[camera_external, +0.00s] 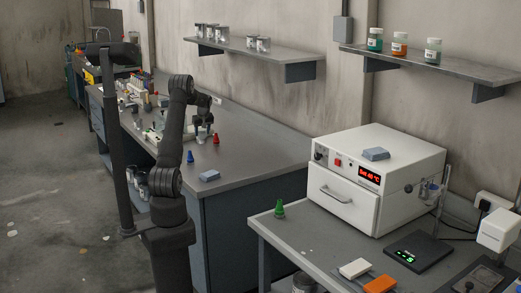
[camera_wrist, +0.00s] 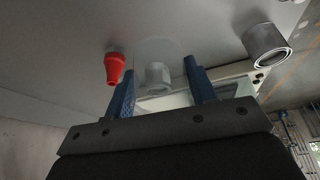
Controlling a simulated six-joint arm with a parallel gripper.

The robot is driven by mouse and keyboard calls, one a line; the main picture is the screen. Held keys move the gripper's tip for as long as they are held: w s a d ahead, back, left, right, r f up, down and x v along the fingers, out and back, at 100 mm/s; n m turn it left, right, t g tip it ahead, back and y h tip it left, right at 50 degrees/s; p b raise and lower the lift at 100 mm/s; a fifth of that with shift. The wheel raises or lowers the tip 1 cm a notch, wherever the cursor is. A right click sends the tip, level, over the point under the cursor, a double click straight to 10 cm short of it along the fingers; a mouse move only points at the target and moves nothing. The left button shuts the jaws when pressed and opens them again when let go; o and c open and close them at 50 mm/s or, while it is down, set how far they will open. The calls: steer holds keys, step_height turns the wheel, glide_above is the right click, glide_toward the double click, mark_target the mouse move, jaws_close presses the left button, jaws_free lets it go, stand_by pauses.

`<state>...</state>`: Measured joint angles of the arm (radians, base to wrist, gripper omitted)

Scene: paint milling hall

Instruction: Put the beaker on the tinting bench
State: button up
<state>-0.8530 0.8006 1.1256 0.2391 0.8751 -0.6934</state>
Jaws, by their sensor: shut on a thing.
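My gripper (camera_wrist: 158,80) has its two blue fingers on either side of a clear glass beaker (camera_wrist: 150,48), shut on it, in the wrist view. The glass is see-through and its outline is faint. In the external view my gripper (camera_external: 204,128) is over the long grey bench (camera_external: 250,150) against the wall. The beaker is too small to make out there. A nearer bench (camera_external: 310,240) at the right carries a white oven. I cannot tell from labels which bench is the tinting bench.
A red cone-shaped piece (camera_external: 216,138), a blue one (camera_external: 190,157) and a blue-grey block (camera_external: 209,175) stand near my gripper. The red piece (camera_wrist: 114,67) and a metal can (camera_wrist: 266,45) show in the wrist view. The oven (camera_external: 345,205) fills much of the nearer bench.

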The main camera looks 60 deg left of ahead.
steer(key=s+a+f, duration=0.1)
steer(key=a, duration=0.1)
steer(key=s+a+f, duration=0.1)
steer(key=a+f, duration=0.1)
steer(key=s+a+f, duration=0.1)
steer(key=a, duration=0.2)
steer(key=shift+s+f, duration=0.1)
steer(key=shift+f, duration=2.2)
steer(key=shift+f, duration=0.15)
steer(key=o, duration=1)
steer(key=shift+c, duration=0.2)
steer(key=v, duration=1.2)
